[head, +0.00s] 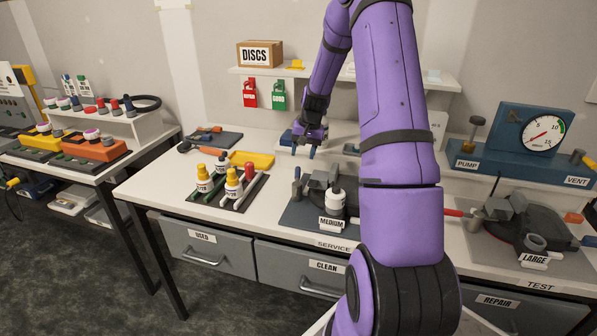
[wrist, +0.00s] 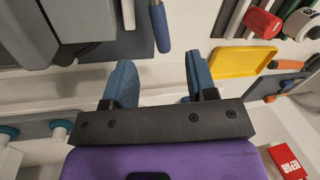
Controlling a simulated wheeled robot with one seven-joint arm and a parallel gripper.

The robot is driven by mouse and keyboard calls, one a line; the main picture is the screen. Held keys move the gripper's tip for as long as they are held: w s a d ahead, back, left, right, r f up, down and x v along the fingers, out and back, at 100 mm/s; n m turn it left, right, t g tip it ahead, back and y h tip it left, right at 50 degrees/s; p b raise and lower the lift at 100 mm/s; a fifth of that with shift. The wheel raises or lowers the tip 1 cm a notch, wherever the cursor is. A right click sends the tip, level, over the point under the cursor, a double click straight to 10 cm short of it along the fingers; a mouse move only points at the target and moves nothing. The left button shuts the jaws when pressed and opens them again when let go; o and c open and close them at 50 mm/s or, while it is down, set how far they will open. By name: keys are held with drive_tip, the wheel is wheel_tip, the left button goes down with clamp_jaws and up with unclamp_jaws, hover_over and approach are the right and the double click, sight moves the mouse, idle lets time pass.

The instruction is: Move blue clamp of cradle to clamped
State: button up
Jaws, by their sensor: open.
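The medium cradle (head: 318,208) is a dark grey fixture on a slate base at the middle of the bench, labelled MEDIUM. A blue clamp handle (wrist: 160,28) shows at the top of the wrist view, beside the cradle's grey body (wrist: 85,20). In the head view, the handle (head: 296,188) seems to be the upright post at the cradle's left side. My gripper (head: 303,152) is behind the cradle, above the back of the bench. In the wrist view its blue fingers (wrist: 160,78) are apart with nothing between them, clear of the handle. I cannot tell the clamp's exact setting.
A dark rack of bottles (head: 232,195) and a yellow tray (head: 252,160) stand left of the cradle. The large cradle (head: 525,225) and pump gauge unit (head: 520,145) are at the right. A shelf (head: 270,73) with hanging tags is behind.

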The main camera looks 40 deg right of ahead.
sight(298, 171)
drive_tip(key=f, duration=0.5)
drive_tip(key=w+a+f, duration=0.1)
drive_tip(key=f, duration=0.1)
drive_tip(key=shift+f, duration=0.3)
clamp_jaws()
